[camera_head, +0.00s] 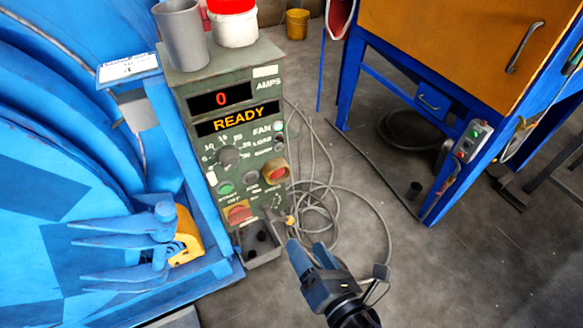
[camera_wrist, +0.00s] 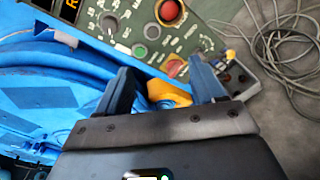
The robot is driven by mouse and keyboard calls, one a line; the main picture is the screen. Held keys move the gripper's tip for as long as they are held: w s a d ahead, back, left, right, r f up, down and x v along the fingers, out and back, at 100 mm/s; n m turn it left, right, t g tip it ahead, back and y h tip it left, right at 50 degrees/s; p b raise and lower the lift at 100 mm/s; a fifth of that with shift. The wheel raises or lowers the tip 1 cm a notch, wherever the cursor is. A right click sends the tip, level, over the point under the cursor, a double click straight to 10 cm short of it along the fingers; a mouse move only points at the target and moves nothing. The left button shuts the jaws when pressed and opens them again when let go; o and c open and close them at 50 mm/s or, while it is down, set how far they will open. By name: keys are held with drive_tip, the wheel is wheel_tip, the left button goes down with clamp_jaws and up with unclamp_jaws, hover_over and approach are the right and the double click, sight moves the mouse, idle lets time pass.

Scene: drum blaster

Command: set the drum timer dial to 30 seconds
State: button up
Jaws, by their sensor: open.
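The timer dial (camera_head: 227,155) is a round dark grey knob with a ring of numbers on the green control panel (camera_head: 185,140). I cannot tell which number it points at. In the wrist view the dial (camera_wrist: 109,22) is near the top, left of the red button. My gripper (camera_head: 306,248) is open and empty, low and to the right of the panel, apart from the dial. In the wrist view its two blue fingers (camera_wrist: 160,66) stand apart below the panel, with nothing held between them.
The panel's displays read 0 and READY (camera_head: 238,119). A grey cup (camera_head: 182,38) and red-lidded jar (camera_head: 235,28) stand on top. Cables (camera_head: 325,190) lie on the floor.

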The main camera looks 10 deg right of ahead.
drive_tip(key=w+a+r+n+t, duration=0.1)
drive_tip(key=w+a+r+n, duration=0.1)
drive_tip(key=w+a+n, duration=0.5)
drive_tip(key=n+t, duration=0.1)
drive_tip(key=n, duration=0.3)
approach(231, 164)
drive_tip(key=x, duration=0.2)
drive_tip(key=shift+y, duration=0.4)
drive_tip(key=x, duration=0.7)
drive_tip(key=shift+w+d, duration=0.15)
drive_tip(key=shift+w, duration=0.1)
drive_tip(key=c, duration=1)
